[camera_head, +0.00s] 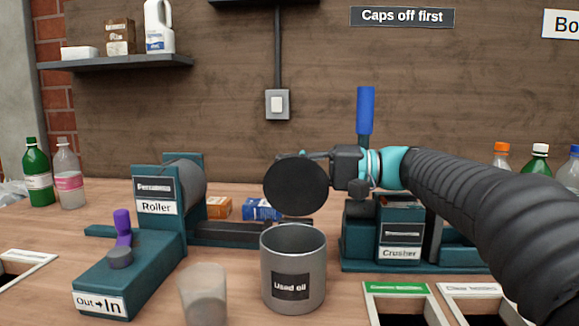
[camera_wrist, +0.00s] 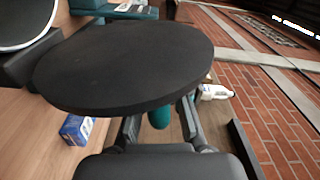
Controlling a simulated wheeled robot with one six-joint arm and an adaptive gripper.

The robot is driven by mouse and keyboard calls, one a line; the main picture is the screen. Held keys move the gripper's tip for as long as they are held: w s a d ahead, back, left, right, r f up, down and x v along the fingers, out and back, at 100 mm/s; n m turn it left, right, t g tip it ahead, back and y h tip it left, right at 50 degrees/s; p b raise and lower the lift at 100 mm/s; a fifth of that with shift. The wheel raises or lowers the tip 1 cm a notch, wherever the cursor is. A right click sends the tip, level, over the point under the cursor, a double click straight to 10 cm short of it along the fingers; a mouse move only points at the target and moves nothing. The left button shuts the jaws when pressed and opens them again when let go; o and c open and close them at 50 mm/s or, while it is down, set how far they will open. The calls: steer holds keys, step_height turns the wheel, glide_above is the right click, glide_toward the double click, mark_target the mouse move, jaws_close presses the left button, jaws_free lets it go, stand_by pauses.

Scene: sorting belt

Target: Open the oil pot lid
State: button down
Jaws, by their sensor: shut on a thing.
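The oil pot (camera_head: 293,275) is a grey cylinder labelled "Used oil", standing on the bench in the middle of the head view. Its mouth is uncovered and I see its inner wall. The lid (camera_head: 295,185) is a flat black disc, off the pot and tilted steeply above its mouth. My gripper (camera_head: 318,157) is shut on the lid from the upper right. In the wrist view the lid (camera_wrist: 125,62) fills the middle, just beyond the fingers (camera_wrist: 158,128). The exact grip point on the lid is hidden.
The roller machine (camera_head: 155,210) stands left of the pot, the crusher (camera_head: 400,240) right. A cloudy cup (camera_head: 203,295) stands in front at the left. Small orange (camera_head: 218,207) and blue (camera_head: 262,209) boxes lie behind. Bin openings (camera_head: 400,300) lie at the front right.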

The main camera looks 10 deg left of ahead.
steer(key=shift+w+f, duration=0.25)
steer(key=c, duration=1.2)
jaws_free()
steer(key=shift+s+r, duration=0.1)
steer(key=shift+r, duration=0.05)
